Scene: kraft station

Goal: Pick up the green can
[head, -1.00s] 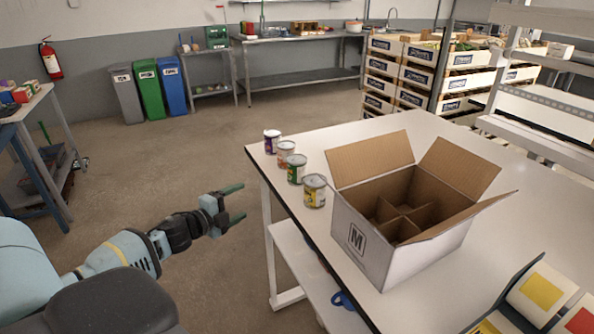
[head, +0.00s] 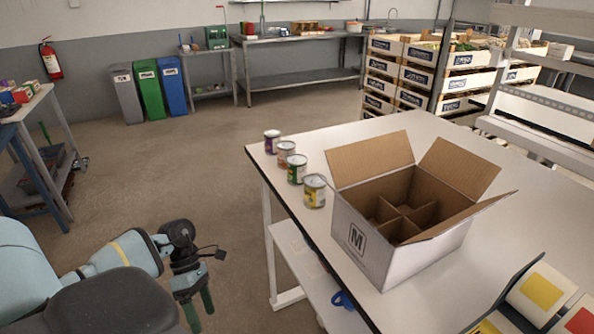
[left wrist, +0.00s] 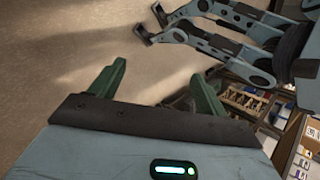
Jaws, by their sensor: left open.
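The green can (head: 297,170) stands upright on the white table (head: 470,180), third from the back in a row of cans along its left edge. Its lid is silver and its label green. My left gripper (head: 199,308) is to the left of the table and nearer to me, pointing down, with nothing between its fingers. In the left wrist view its two green fingers (left wrist: 158,92) are apart over bare floor, and no can shows there.
A purple can (head: 271,142) and an orange-labelled can (head: 286,154) stand behind the green one. A yellow can (head: 314,191) stands in front. An open divided carton (head: 365,245) is close on their right. Floor is clear left of the table.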

